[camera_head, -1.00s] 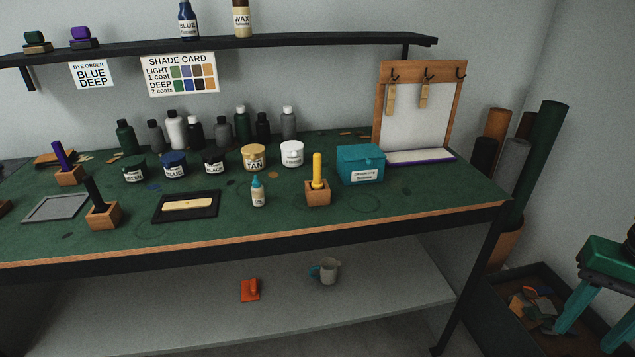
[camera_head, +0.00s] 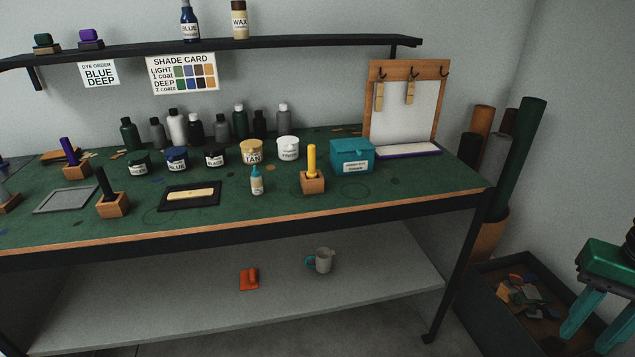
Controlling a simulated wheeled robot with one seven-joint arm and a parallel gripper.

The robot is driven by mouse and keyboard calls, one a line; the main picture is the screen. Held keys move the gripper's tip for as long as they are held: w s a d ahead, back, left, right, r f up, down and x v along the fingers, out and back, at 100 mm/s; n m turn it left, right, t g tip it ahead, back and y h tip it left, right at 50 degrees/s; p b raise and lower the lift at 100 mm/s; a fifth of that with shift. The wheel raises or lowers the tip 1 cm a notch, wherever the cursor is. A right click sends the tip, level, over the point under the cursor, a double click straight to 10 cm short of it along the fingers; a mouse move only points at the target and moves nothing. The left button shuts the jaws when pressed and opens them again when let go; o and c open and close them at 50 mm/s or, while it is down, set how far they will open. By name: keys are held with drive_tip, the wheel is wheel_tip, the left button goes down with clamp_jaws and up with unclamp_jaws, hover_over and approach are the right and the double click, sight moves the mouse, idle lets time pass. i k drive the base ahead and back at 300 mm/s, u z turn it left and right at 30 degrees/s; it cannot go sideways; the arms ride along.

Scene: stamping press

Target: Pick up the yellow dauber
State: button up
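The yellow dauber (camera_head: 311,162) stands upright in a small wooden block (camera_head: 313,182) near the front edge of the green-topped bench, right of centre. My gripper (camera_head: 591,322) is at the far right edge of the view, partly cut off. Its teal fingers point downward and are spread apart with nothing seen between them. It is well to the right of the bench, far from the dauber, and appears in front of a dark floor bin.
A small dropper bottle (camera_head: 257,181) stands left of the dauber and a teal box (camera_head: 352,156) behind it to the right. A black-handled dauber (camera_head: 105,185) and a purple one (camera_head: 68,152) stand at left. Rolls (camera_head: 516,160) and the bin (camera_head: 476,303) are right of the bench.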

sight(312, 173)
drive_tip(key=k, duration=1.05)
drive_tip(key=z, duration=0.3)
drive_tip(key=i, duration=2.05)
drive_tip(key=u, duration=0.8)
drive_tip(key=i, duration=0.3)
drive_tip(key=u, duration=0.05)
